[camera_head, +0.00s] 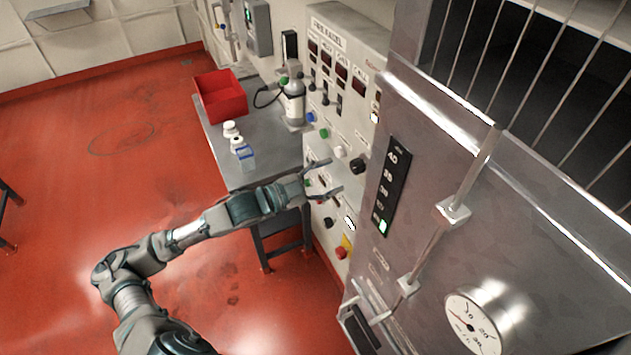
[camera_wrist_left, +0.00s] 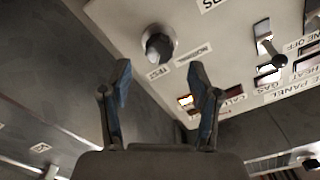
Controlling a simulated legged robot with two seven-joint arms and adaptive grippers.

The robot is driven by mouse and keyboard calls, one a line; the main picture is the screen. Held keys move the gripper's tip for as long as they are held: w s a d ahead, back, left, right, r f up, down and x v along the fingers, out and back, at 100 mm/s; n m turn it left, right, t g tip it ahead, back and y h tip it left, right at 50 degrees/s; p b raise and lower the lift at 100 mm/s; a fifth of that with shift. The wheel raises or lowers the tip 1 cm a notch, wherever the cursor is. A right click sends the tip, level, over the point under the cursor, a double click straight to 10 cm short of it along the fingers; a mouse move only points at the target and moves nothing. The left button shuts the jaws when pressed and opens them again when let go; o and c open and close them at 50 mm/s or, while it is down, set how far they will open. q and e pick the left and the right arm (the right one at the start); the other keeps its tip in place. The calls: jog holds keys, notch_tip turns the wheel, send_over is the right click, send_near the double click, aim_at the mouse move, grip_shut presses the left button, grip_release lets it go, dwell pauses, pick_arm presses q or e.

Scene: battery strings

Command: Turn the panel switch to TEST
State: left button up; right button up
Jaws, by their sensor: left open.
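The panel switch, a round dark knob (camera_wrist_left: 158,45), sits on the pale control panel (camera_wrist_left: 225,55) in the left wrist view. It has a NORMAL label to its lower right and a TEST label below it. Which label it points at is not clear. A black knob on the panel in the head view (camera_head: 357,165) looks like the same one. My left gripper (camera_wrist_left: 160,78) is open and empty, its fingers spread short of the knob, apparently apart from it. In the head view my left gripper (camera_head: 335,177) is in front of the panel's lower part. My right gripper is not in view.
A metal cabinet (camera_head: 450,160) with a rail and gauge (camera_head: 473,322) stands close on the right. A grey table (camera_head: 262,130) behind my arm holds a red bin (camera_head: 220,95) and bottles. Toggle switches (camera_wrist_left: 268,45) and a lit button (camera_wrist_left: 185,100) flank the knob.

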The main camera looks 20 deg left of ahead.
pick_arm(q)
jog(key=v, duration=0.4)
jog(key=shift+s+a+f, duration=0.1)
jog(key=shift+a+f, duration=0.05)
jog(key=shift+a, duration=0.05)
dwell(0.4)
